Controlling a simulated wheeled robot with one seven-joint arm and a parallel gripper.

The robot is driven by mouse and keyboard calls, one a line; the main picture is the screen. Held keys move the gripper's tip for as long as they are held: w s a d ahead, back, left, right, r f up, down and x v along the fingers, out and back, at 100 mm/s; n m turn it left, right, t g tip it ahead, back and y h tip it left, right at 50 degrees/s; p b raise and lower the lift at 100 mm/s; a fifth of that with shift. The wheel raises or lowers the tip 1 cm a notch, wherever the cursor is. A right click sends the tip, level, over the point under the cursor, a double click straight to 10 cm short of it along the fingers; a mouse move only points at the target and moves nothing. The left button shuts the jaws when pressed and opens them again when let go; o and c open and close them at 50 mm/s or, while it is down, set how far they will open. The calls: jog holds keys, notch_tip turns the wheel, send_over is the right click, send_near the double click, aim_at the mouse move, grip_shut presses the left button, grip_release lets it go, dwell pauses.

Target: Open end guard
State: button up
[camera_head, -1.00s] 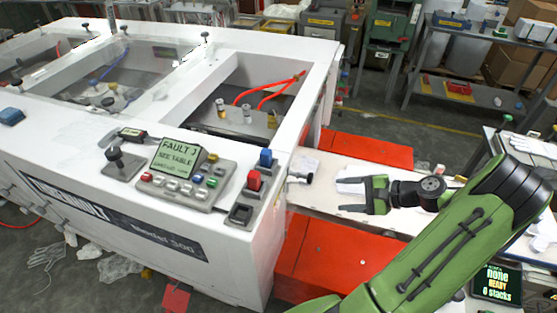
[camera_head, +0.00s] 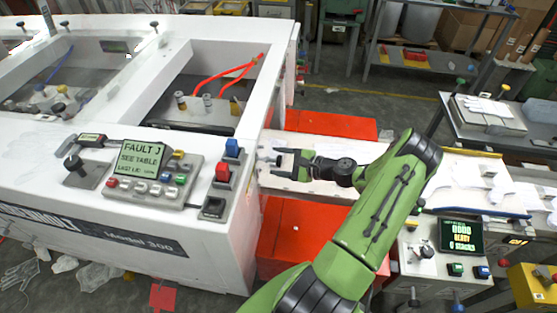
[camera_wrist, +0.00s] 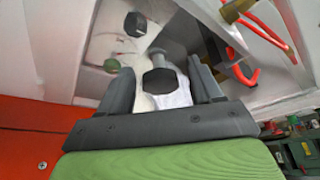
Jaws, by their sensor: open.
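The white machine (camera_head: 215,255) fills the left of the head view. A small grey handle (camera_head: 266,157) with a dark end sticks out from its right end, above the pale conveyor table. In the wrist view, a dark knob on a grey stem (camera_wrist: 160,80) shows between the fingers. My gripper (camera_head: 277,163) is open in front of this handle, with its fingers pointing left at the machine. In the wrist view my gripper (camera_wrist: 160,68) has one finger on each side of the knob, without visible grip. I cannot make out the end guard's outline clearly.
A control panel (camera_head: 150,172) with a fault screen sits on the machine top. Red covers (camera_head: 290,235) flank the conveyor table (camera_head: 325,188). A grey side table (camera_head: 485,130) and a second screen (camera_head: 461,236) stand at the right. Red hoses (camera_head: 235,72) show in the machine opening.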

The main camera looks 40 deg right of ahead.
jog(key=shift+w+a, duration=0.1)
jog(key=shift+w, duration=0.2)
jog(key=shift+c, duration=0.5)
grip_shut()
jog(key=shift+s, duration=0.1)
